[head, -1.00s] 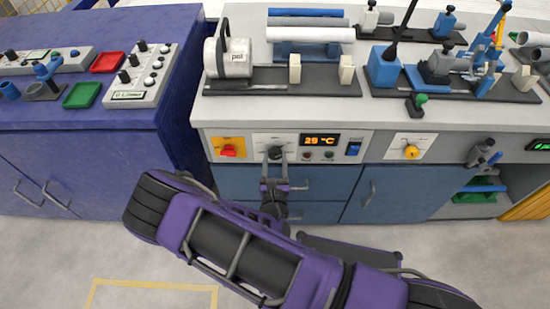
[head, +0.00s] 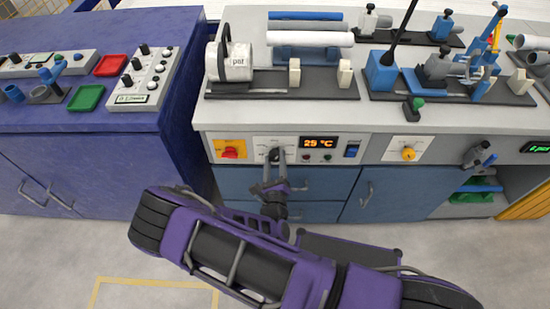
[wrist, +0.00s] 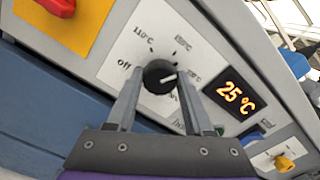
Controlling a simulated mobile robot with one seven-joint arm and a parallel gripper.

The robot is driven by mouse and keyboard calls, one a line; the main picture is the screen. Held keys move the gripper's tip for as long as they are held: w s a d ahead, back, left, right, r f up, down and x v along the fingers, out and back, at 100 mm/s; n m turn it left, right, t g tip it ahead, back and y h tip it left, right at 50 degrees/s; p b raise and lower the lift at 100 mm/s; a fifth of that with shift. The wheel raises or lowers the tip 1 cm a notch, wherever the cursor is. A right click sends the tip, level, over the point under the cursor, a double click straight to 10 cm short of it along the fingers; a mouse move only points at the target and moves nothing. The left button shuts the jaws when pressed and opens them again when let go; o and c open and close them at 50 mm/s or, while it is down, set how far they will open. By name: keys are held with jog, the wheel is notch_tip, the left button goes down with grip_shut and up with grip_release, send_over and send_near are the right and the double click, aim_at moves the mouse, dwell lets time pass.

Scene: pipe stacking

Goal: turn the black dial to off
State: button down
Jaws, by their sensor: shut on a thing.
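The black dial (wrist: 158,72) sits on a white plate (wrist: 125,45) in the wrist view. The plate has the word "off" to the dial's left and temperature marks above and right. A light line on the dial's face points right, away from "off". My gripper (wrist: 157,82) has one finger on each side of the dial and is shut on it. In the head view the dial (head: 274,154) is small and partly covered by my gripper (head: 275,160). The orange display (head: 321,143) beside it reads 25 °C.
A red knob on a yellow plate (head: 230,149) is left of the dial. A blue switch (head: 352,151) and a yellow knob (head: 409,154) are to the right. Blue drawers (head: 320,185) lie below. The grey bench top above holds pipes and fixtures.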

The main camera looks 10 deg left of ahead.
jog(key=n, duration=0.3)
jog(key=shift+n+p, duration=0.35)
jog(key=shift+n, duration=0.05)
jog(key=n, duration=0.7)
jog(key=shift+p, duration=0.3)
jog(key=n, duration=0.3)
jog(key=shift+n, duration=0.4)
jog(key=n, duration=0.3)
jog(key=shift+n, duration=0.3)
jog(key=n, duration=0.3)
jog(key=shift+n+b, duration=0.3)
jog(key=shift+b, duration=0.05)
jog(key=n, duration=0.4)
jog(key=shift+b, duration=0.35)
jog(key=shift+n, duration=1.7)
